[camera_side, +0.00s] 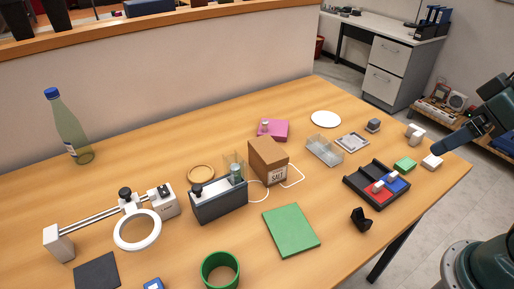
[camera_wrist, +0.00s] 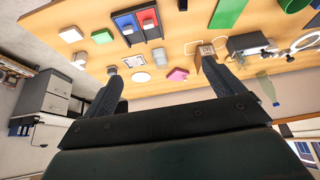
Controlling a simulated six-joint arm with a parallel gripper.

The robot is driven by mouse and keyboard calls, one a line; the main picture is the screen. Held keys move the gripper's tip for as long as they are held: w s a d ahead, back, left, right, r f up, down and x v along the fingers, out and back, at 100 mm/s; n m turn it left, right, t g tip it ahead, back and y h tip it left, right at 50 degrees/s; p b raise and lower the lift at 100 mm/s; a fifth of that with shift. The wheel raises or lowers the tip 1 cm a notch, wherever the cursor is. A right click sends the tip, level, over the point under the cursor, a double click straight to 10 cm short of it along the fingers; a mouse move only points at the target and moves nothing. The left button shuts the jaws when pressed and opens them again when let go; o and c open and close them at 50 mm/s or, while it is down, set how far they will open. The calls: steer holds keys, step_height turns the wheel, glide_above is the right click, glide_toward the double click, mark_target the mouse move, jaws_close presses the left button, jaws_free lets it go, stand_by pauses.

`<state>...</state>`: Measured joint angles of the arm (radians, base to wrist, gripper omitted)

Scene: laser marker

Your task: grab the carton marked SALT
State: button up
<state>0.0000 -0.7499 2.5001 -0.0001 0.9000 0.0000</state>
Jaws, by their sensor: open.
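The SALT carton (camera_side: 267,158) is a brown box with a pale label near its lower front edge. It stands upright near the middle of the table in the side view. In the wrist view, what looks like the same carton (camera_wrist: 205,49) shows upside down at upper right, just beyond the tip of one finger. My gripper (camera_side: 438,148) is at the right edge of the side view, above the table's right end and well apart from the carton. In the wrist view my gripper (camera_wrist: 160,66) has its two dark fingers spread wide, with nothing held between them.
A dark grey device (camera_side: 219,202) stands close left of the carton, with a white cable beside it. A pink block (camera_side: 274,129) is behind, and a clear tray (camera_side: 324,150) to the right. A green mat (camera_side: 291,230) lies in front; a black tray (camera_side: 376,183) stands right.

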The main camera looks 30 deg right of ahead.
steer(key=shift+o, duration=0.3)
steer(key=w+a+r+n+g, duration=0.1)
steer(key=w+a+n, duration=0.25)
steer(key=w, duration=0.55)
steer(key=w+a+r+n+g, duration=0.2)
steer(key=w+n, duration=0.3)
steer(key=w, duration=0.4)
steer(key=w+a+f+n+g, duration=0.1)
steer(key=w+a+f+n, duration=0.1)
steer(key=w+a+f, duration=0.1)
steer(key=w+a+f+n, duration=0.3)
steer(key=w+f, duration=0.2)
steer(key=w, duration=0.2)
steer(key=w+a+f+n+g, duration=0.1)
steer(key=w+a+f+n, duration=0.2)
steer(key=w+a+f, duration=0.1)
steer(key=shift+w+f+n+g, duration=0.25)
steer(key=shift+w+f+g, duration=0.05)
steer(key=shift+w+f, duration=0.25)
